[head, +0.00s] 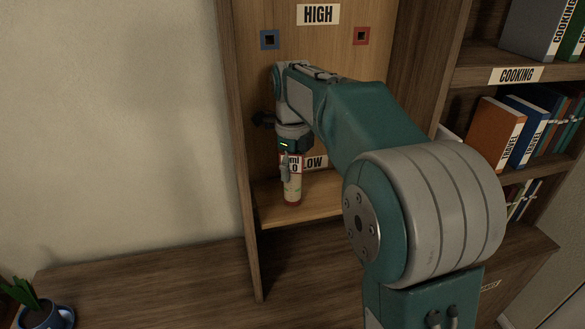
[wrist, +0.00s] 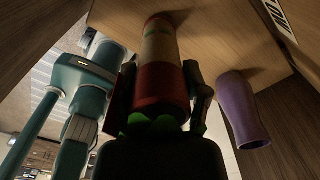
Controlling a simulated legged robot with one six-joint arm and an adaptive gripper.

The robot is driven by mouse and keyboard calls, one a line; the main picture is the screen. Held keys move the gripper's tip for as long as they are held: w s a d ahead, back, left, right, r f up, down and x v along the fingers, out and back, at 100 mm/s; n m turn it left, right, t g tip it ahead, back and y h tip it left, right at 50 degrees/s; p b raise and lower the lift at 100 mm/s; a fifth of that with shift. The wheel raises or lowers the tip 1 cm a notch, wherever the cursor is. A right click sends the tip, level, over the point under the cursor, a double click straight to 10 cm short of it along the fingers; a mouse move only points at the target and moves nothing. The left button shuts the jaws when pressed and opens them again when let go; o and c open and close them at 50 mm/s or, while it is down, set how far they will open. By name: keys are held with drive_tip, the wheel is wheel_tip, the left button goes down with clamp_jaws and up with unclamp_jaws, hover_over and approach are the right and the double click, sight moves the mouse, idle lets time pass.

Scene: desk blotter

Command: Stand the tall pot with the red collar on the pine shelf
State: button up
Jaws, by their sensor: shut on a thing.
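The tall pot (head: 293,190) is cream with red bands and a printed label, and hangs upright below my gripper (head: 288,163) in the head view. My gripper is shut on it. In the wrist view the pot (wrist: 160,50) points away between the two fingers, a wide red band near the fingers and another red band at its far end. That end is at or just above the light pine shelf (head: 325,202); I cannot tell whether it touches. The shelf also shows in the wrist view (wrist: 215,40).
A purple vase (wrist: 241,110) stands on the shelf beside the pot in the wrist view; my arm hides it in the head view. A side panel (head: 245,140) is close on the left. Books (head: 495,130) fill shelves at right. A potted plant (head: 45,312) is at lower left.

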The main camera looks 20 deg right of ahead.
drive_tip(key=shift+w+f, duration=0.15)
drive_tip(key=shift+f, duration=0.05)
drive_tip(key=o, duration=1.2)
drive_tip(key=shift+r, duration=0.1)
wheel_tip(320, 180, up, 12)
drive_tip(key=shift+f, duration=0.1)
